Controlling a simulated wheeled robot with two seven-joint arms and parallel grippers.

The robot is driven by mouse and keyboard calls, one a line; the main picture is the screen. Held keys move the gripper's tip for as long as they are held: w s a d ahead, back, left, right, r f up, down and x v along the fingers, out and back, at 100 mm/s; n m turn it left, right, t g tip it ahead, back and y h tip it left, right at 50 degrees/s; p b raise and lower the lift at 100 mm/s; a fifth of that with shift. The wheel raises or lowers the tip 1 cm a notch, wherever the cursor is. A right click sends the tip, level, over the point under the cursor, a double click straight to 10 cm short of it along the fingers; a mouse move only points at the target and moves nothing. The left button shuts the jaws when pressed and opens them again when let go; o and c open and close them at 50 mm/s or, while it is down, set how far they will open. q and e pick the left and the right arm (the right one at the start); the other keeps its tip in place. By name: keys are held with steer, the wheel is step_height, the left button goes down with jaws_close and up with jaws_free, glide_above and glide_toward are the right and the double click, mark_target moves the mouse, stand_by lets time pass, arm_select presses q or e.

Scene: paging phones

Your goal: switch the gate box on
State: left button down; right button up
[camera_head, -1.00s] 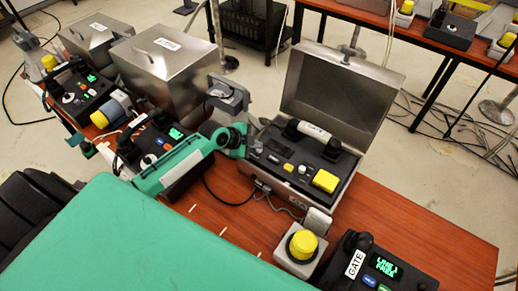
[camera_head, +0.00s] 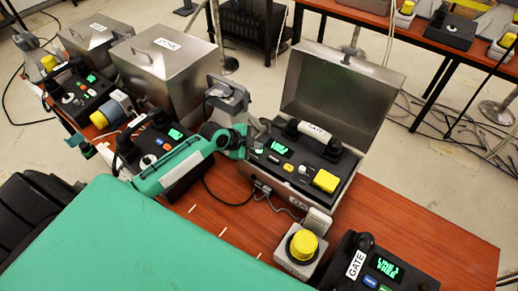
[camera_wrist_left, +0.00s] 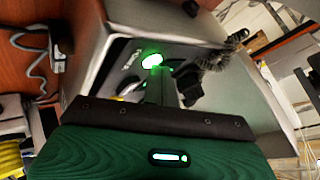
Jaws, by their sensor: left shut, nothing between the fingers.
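The gate box (camera_head: 322,191) is an open metal case with its lid (camera_head: 338,92) raised. In the left wrist view the shut, empty fingers (camera_wrist_left: 158,78) reach down close to a glowing green light (camera_wrist_left: 152,61) on the panel. I cannot tell whether they touch it. My right gripper is not in view.
A grey unit with a yellow button (camera_head: 303,245) and a phone labelled GATE (camera_head: 372,265) stand in front of the box. Closed metal boxes (camera_head: 165,70) and other phones (camera_head: 160,140) are at left. Cables run over the wooden table (camera_head: 420,225).

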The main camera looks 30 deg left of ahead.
mark_target(256, 152)
arm_select(q)
steer(key=shift+r+p, duration=0.65)
steer(key=shift+r, duration=0.2)
step_height(256, 152, up, 5)
steer(key=p, duration=0.4)
stand_by(0.4)
